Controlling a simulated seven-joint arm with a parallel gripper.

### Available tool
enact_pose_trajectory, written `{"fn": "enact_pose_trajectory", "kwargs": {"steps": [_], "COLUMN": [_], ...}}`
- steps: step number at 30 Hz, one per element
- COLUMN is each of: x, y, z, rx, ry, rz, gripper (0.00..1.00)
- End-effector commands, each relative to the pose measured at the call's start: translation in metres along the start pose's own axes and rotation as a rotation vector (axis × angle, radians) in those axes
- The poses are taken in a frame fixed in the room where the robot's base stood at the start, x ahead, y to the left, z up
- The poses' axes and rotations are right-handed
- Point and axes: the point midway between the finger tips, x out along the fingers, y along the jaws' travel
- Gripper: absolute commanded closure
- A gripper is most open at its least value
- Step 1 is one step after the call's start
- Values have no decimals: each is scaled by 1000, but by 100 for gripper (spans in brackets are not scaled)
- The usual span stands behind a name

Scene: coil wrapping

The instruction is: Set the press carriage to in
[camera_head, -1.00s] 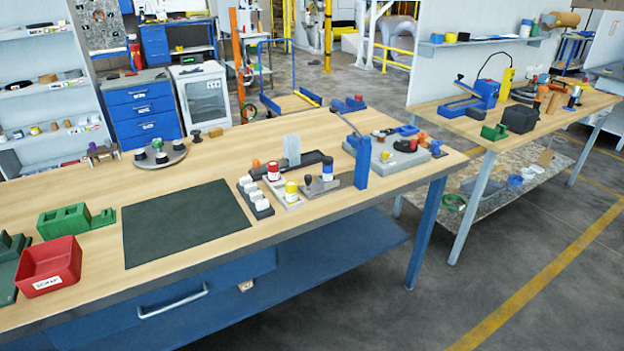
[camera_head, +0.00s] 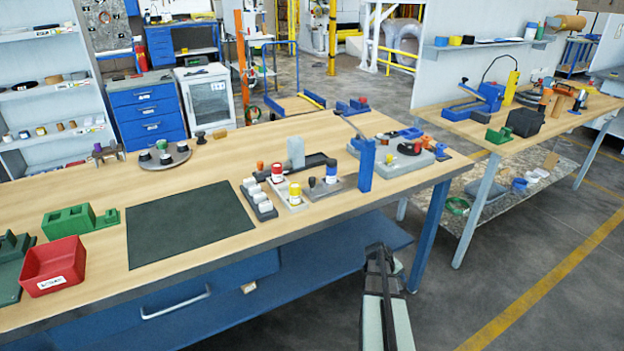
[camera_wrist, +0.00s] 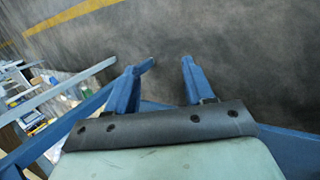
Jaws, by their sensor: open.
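A grey upright block (camera_head: 296,152) stands on a dark rail (camera_head: 310,163) near the middle of the front bench. It may be the press carriage, but I cannot tell for sure. A blue post with a lever (camera_head: 366,165) stands to its right, beside a grey base plate with small parts. My gripper (camera_head: 379,250) is low at the bench's front edge, over the floor and apart from these things. In the wrist view my gripper (camera_wrist: 168,64) has its two blue fingers spread, with only grey floor between them.
A dark mat (camera_head: 188,222) lies on the bench, with a red bin (camera_head: 52,266) and green blocks (camera_head: 80,220) to its left. White-topped parts and small jars (camera_head: 277,173) stand just in front of the rail. A second bench (camera_head: 530,140) is at the right.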

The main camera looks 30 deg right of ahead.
Motion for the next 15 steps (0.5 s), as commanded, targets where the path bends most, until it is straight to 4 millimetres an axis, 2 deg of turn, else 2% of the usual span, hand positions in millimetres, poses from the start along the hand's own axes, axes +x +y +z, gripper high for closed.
{"fn": "enact_pose_trajectory", "kwargs": {"steps": [1, 5, 9, 12, 15], "x": [0, -6, -16, -26, -35], "y": [37, 121, 211, 268, 308], "z": [2, 18, 48, 73, 94], "rx": [16, 32, 48, 55, 59], "ry": [0, -7, -32, -55, -78], "rz": [33, 121, 217, 280, 324], "gripper": [47, 47, 47, 47, 47]}}
